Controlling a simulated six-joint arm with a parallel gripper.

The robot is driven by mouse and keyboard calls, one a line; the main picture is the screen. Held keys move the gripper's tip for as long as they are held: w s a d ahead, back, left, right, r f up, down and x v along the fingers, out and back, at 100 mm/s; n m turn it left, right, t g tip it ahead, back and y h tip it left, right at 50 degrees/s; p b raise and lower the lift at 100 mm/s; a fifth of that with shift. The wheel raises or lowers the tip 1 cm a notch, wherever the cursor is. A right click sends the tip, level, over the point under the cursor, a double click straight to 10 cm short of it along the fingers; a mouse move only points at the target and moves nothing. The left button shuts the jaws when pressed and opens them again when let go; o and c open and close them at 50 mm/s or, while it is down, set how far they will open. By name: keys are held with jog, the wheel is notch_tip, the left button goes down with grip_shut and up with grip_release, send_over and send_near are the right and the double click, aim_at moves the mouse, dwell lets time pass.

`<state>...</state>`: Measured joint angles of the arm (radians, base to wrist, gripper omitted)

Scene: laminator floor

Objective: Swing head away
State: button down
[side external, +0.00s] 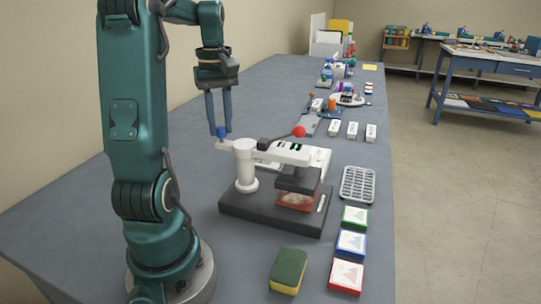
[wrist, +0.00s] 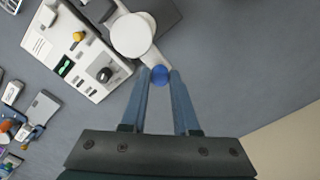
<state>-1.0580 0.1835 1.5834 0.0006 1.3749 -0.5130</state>
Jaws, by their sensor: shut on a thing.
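The press stands on the bench with a dark base (side external: 250,208) and a white post (side external: 245,168). Its white swing arm (side external: 285,152) reaches right from the post and carries a dark head (side external: 298,180) above a reddish patterned piece (side external: 295,201). A black lever with a red ball (side external: 299,131) lies over the arm. A blue knob (side external: 222,131) sits on a stub at the arm's other end. My gripper (side external: 220,128) points down and is shut on the blue knob. In the wrist view the knob (wrist: 160,75) is between the fingertips, beside the round white post top (wrist: 131,35).
A wire rack (side external: 358,184), several coloured boxes (side external: 351,243) and a green-yellow sponge (side external: 288,271) lie right and in front of the press. White blocks (side external: 352,131) and small tools lie beyond. The bench left of the post is clear up to the wall.

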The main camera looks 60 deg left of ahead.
jog(key=shift+a, duration=0.1)
jog(key=w+m, duration=0.7)
jog(key=m, duration=0.8)
jog(key=shift+a, duration=0.4)
jog(key=shift+r, duration=0.1)
dwell(0.4)
jog(key=c, duration=0.7)
grip_release()
jog(key=shift+o, duration=0.2)
notch_tip(320, 180, up, 5)
